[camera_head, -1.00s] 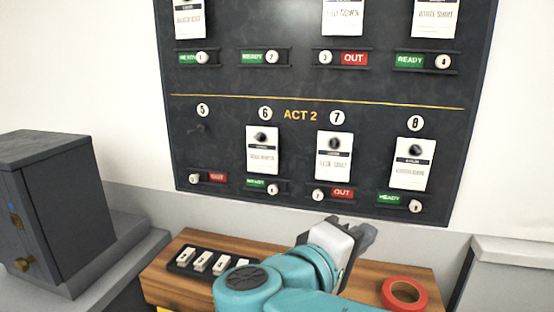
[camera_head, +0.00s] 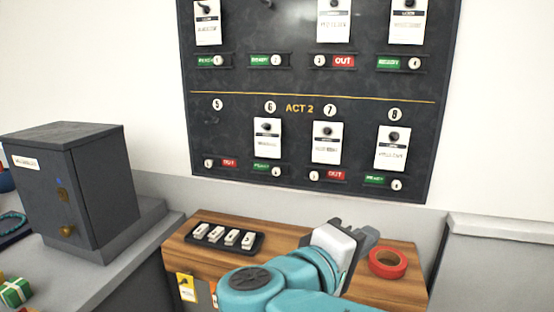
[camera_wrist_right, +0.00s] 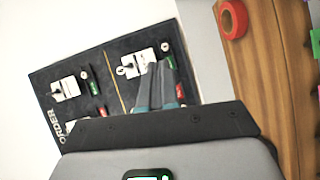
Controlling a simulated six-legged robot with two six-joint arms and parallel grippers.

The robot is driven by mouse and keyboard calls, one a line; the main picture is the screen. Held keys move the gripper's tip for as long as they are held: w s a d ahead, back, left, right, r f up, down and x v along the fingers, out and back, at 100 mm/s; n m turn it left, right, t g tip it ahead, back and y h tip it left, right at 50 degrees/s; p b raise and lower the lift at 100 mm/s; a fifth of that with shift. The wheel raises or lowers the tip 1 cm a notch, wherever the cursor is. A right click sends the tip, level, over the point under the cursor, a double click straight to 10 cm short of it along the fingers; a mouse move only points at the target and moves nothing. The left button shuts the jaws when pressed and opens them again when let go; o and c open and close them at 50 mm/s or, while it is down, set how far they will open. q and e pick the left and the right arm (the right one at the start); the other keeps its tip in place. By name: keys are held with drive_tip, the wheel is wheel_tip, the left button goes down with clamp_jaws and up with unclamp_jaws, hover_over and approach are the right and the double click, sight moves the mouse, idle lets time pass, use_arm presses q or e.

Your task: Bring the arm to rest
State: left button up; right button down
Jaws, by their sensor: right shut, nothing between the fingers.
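My right arm, teal, comes in from the bottom of the head view. Its grey and white right gripper (camera_head: 366,235) is over the wooden table top (camera_head: 285,236), to the left of the red tape roll. In the right wrist view the two fingers of the right gripper (camera_wrist_right: 157,85) are together with nothing between them, in front of the dark board (camera_wrist_right: 105,58). The gripper is shut and empty. My left gripper is in neither view.
The dark board (camera_head: 310,105) with white cards, hooks and READY/OUT sliders hangs on the wall behind. On the table are a black tray (camera_head: 227,251) of white tags and a red tape roll (camera_head: 388,263). A dark cabinet (camera_head: 70,185) stands left; a grey surface (camera_head: 500,230) is at right.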

wheel_tip(320, 180, down, 25)
drive_tip(key=n+g+y+p, duration=0.3)
drive_tip(key=n+g+y, duration=0.1)
drive_tip(key=g+y, duration=0.2)
drive_tip(key=s+f+m+g+y+p, duration=0.5)
drive_tip(key=s+f+m+y, duration=0.5)
drive_tip(key=s+f, duration=0.9)
wheel_tip(320, 180, down, 3)
drive_tip(key=a+m+p, duration=0.1)
drive_tip(key=m, duration=0.2)
drive_tip(key=shift+s+f, duration=0.2)
drive_tip(key=shift+s, duration=0.15)
